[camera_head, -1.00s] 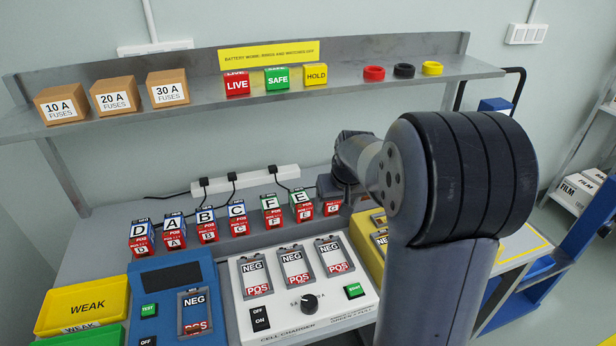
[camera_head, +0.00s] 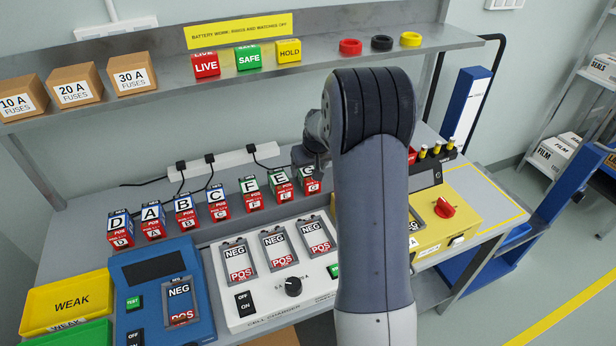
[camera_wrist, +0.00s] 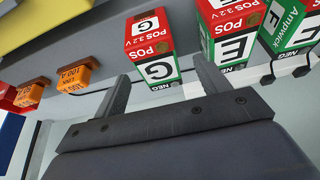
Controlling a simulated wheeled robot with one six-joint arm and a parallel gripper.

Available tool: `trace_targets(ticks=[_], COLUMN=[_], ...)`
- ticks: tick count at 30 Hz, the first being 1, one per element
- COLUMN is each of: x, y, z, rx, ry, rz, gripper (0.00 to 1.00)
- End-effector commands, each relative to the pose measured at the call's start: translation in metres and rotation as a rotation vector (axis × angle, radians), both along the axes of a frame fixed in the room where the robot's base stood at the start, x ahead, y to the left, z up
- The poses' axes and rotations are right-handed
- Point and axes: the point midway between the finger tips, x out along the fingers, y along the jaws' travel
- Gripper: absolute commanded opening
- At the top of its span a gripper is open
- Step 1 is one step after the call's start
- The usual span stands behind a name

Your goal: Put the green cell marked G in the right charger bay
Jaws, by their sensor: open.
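The green cell marked G (camera_head: 309,181) stands at the right end of the row of cells on the bench, partly hidden by my arm in the head view. In the wrist view the G cell (camera_wrist: 152,50) shows a green band, a red POS band and a white G label. My gripper (camera_wrist: 163,85) is open, its two fingers on either side of the cell's near end; I cannot tell if they touch it. The white cell charger (camera_head: 262,300) has three bays showing NEG and POS marks. Its right bay (camera_head: 317,237) looks empty.
The E cell (camera_wrist: 229,38) stands close beside G, near one finger. Other lettered cells (camera_head: 184,210) continue the row leftward. A blue tester (camera_head: 150,300) is left of the charger, a yellow device (camera_head: 462,215) with a red knob right of it. A shelf (camera_head: 330,58) hangs above.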

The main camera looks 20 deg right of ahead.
Motion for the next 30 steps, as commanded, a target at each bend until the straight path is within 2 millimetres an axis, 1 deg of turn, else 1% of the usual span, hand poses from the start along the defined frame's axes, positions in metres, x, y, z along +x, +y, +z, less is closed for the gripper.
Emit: trace_targets(ticks=[6,9,13,18,20,30], x=[0.011,0.014,0.016,0.016,0.016,0.016], y=[-0.002,-0.002,-0.002,-0.002,-0.002,-0.002], z=[-0.024,-0.032,-0.036,-0.036,-0.036,-0.036], rx=[0.0,0.0,0.0,0.0,0.0,0.0], ry=[0.003,0.002,0.0,0.0,0.0,0.001], rz=[0.0,0.0,0.0,0.0,0.0,0.0], gripper=[0.71,0.71,0.71,0.71,0.67,0.39])
